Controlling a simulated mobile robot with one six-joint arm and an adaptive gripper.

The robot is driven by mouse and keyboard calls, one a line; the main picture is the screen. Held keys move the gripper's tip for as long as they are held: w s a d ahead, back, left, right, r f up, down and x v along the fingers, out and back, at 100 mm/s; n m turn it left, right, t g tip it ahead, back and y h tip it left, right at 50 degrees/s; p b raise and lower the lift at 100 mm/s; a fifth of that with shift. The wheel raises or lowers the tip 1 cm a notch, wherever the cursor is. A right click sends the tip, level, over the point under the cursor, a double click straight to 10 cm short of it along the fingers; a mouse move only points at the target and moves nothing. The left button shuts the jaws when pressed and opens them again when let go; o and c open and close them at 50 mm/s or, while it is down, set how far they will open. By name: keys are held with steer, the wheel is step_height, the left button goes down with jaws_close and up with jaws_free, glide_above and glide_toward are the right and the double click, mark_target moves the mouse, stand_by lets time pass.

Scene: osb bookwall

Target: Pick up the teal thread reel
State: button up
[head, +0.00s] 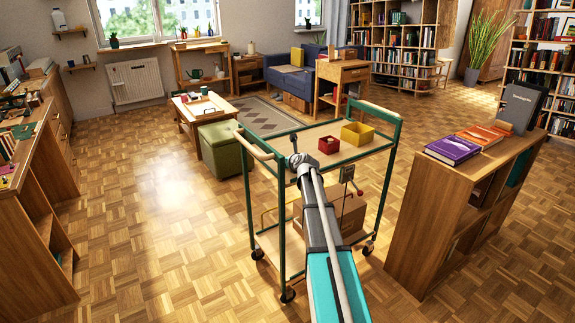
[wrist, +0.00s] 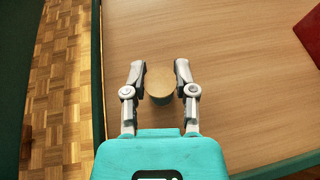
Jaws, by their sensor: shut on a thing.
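The thread reel (wrist: 160,80) shows in the wrist view with a round tan end facing the camera and a narrow teal band at its lower edge. My gripper (wrist: 160,76) has one finger on each side of it and is shut on it. The reel is over the wooden top of the trolley (wrist: 240,100), near its left edge; I cannot tell whether it touches the surface. In the head view my gripper (head: 298,161) is at the near left part of the trolley top, and the reel is not discernible there.
On the trolley top, a red box (head: 329,145) and a yellow box (head: 357,135) stand to the right of my gripper. The trolley has a green frame (head: 247,195). A low bookcase (head: 440,205) with books stands to the right. Open parquet floor (head: 160,220) lies to the left.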

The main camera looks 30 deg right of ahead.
steer(key=shift+r, duration=0.1)
steer(key=shift+r+p, duration=0.9)
steer(key=shift+p, duration=0.15)
steer(key=s+a+r+p, duration=0.4)
steer(key=s+r+p, duration=0.7)
steer(key=s, duration=0.2)
steer(key=shift+a, duration=0.4)
steer(key=shift+s, duration=0.15)
